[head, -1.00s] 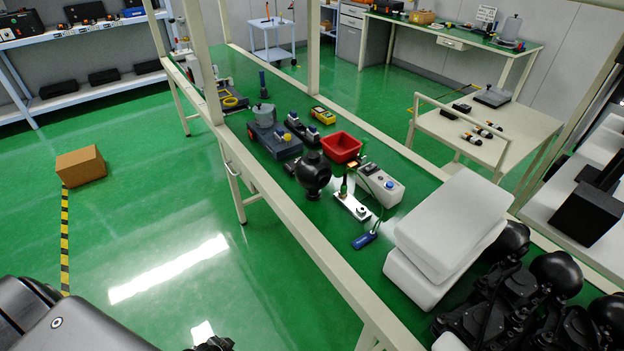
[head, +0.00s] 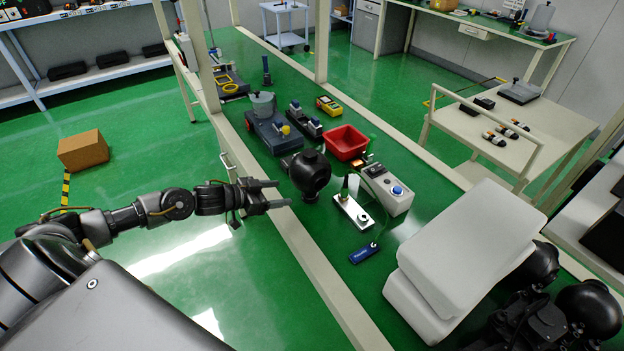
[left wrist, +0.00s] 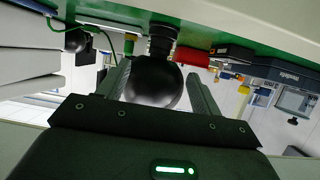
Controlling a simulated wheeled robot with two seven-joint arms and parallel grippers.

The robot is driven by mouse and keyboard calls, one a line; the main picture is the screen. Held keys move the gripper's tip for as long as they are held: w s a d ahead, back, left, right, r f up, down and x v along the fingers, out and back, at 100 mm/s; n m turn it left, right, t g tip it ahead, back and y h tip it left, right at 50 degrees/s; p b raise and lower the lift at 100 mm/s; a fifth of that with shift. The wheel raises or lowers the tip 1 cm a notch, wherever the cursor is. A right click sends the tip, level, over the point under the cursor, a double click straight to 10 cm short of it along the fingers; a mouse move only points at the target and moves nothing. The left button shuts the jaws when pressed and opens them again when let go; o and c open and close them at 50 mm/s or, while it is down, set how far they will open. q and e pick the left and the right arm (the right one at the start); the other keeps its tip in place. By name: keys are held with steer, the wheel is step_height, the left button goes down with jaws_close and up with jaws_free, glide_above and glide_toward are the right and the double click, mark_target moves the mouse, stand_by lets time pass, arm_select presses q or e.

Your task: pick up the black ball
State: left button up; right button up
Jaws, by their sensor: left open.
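The black ball (head: 310,171) sits on a dark stand on the green bench top, near the bench's left edge. My left gripper (head: 279,193) comes in from the left, over the bench's edge, open and a short gap from the ball. In the left wrist view the ball (left wrist: 154,82) shows beyond and between the two open fingers (left wrist: 161,85). That view looks upside down, with the bench top above.
White padded blocks (head: 465,255) lie nearer. A pale bench rail (head: 300,245) runs below my left gripper.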

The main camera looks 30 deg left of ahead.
mark_target(303, 196)
arm_select(q)
steer(key=x, duration=0.4)
steer(key=shift+a, duration=0.2)
steer(key=shift+w+d+f, duration=0.1)
steer(key=shift+w+f, duration=0.05)
steer(key=shift+w+d+p, duration=0.1)
steer(key=shift+d+p, duration=0.05)
steer(key=shift+p, duration=0.15)
steer(key=p+x, duration=0.1)
steer(key=x, duration=0.4)
steer(key=shift+r, duration=0.2)
steer(key=shift+c, duration=0.4)
steer(key=c, duration=1.2)
steer(key=shift+r, duration=0.1)
steer(key=shift+c, duration=0.6)
